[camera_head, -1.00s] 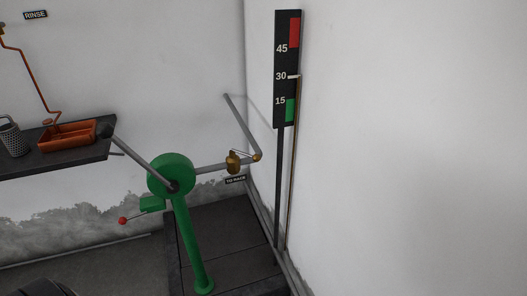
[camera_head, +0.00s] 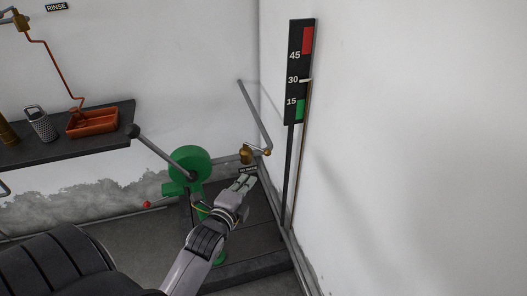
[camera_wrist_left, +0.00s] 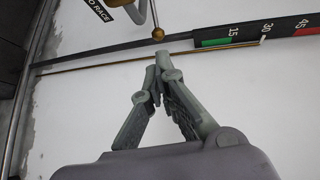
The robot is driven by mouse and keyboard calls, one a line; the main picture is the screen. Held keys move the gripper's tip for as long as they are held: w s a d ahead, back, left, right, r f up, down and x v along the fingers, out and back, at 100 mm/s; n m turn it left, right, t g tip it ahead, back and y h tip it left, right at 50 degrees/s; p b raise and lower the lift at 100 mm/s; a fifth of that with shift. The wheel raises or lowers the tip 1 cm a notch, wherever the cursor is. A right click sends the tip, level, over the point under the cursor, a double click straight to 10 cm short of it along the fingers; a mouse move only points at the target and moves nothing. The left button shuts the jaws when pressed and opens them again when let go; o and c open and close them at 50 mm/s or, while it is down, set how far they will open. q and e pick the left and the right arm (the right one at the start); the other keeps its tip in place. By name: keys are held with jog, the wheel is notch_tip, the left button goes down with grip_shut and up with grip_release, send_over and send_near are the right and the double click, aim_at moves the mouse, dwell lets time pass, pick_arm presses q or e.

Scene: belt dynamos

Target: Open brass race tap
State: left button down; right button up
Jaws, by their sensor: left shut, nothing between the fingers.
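The brass race tap (camera_head: 246,154) sits on the grey pipe from the green pump (camera_head: 188,166), close to the wall corner. My left gripper (camera_head: 246,180) is shut and empty, just below the tap in the head view, and overlaps part of the "TO RACE" label. I cannot tell whether it touches the tap. In the left wrist view the shut fingertips (camera_wrist_left: 162,58) point toward a small brass ball (camera_wrist_left: 158,34) at a pipe end. The label (camera_wrist_left: 104,8) is at the upper left there; the tap body is not clear. My right gripper is not in view.
A black gauge board (camera_head: 301,70) stands on a post at the right wall, its white pointer near 30. A dark shelf (camera_head: 70,144) at the left holds a copper tray (camera_head: 92,122) and a grater (camera_head: 42,124). The pump's long handle (camera_head: 158,150) reaches up-left.

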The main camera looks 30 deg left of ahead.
aim_at(266, 153)
pick_arm(q)
jog(key=p+x, duration=0.2)
jog(key=x, duration=1)
jog(key=shift+w+a+r, duration=0.1)
jog(key=shift+w, duration=0.3)
jog(key=shift+w+a+f, duration=0.15)
jog(key=shift+w+f, duration=0.05)
jog(key=shift+w, duration=0.4)
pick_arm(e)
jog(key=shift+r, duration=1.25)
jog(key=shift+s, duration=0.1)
